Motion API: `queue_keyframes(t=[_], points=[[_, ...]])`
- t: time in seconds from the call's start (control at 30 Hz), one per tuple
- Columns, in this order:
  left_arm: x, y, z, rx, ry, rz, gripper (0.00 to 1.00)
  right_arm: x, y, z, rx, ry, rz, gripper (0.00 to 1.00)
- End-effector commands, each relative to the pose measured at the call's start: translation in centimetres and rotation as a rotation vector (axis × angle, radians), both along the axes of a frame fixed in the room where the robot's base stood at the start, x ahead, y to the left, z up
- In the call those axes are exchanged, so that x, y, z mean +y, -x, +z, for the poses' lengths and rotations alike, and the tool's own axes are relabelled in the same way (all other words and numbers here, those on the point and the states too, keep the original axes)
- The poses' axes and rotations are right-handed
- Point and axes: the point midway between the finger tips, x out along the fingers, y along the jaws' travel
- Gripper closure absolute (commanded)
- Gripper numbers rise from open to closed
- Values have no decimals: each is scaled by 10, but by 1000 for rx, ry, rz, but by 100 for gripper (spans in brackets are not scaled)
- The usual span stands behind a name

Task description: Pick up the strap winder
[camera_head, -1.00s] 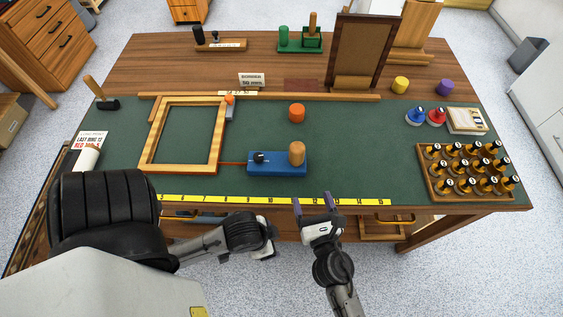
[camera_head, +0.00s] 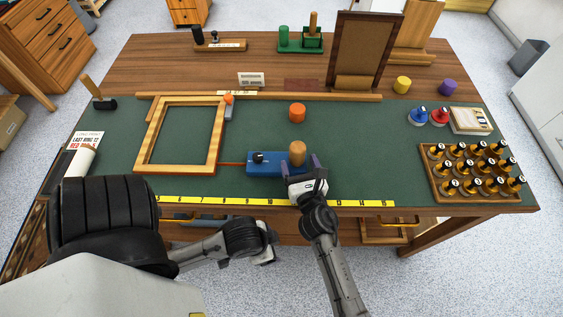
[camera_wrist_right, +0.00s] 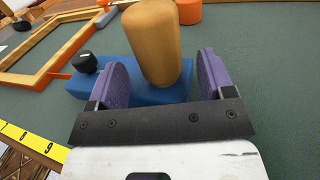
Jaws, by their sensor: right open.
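The strap winder (camera_head: 262,168) is a blue block with an upright wooden handle (camera_head: 297,152) at its right end and a small black knob (camera_head: 259,157) at its left. An orange strap (camera_head: 230,164) runs from it to the wooden frame (camera_head: 146,134). My right gripper (camera_head: 302,168) is open at the winder's right end, near the handle. In the right wrist view the handle (camera_wrist_right: 152,42) rises between the purple fingertips (camera_wrist_right: 165,78), with a gap on either side; the blue block (camera_wrist_right: 140,92) is partly hidden. My left gripper (camera_head: 267,248) is low, before the table edge, its fingers unclear.
A yellow measuring tape (camera_head: 230,201) lies along the front edge. An orange cylinder (camera_head: 297,113) stands behind the winder. A tray of several bottles (camera_head: 430,178) is at the right. The green mat (camera_head: 365,150) is clear right of the winder.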

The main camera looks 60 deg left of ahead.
Motion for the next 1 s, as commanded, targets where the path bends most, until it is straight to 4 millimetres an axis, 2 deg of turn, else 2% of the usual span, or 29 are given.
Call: queue_keyframes(t=[0.03, 0.2, 0.5, 1.0], points=[[0, 0, -4, 0, 0, 0, 21, 7, -1, -1, 0, -1, 0, 25], [0, 0, -6, 0, 0, 0, 21, 19, -4, 0, 0, -1, 0, 25], [0, 0, -6, 0, 0, 0, 21, 21, -5, 0, 0, -1, 0, 26], [0, 0, -6, 0, -1, 0, 21, 21, -5, 0, 1, 0, 0, 74]])
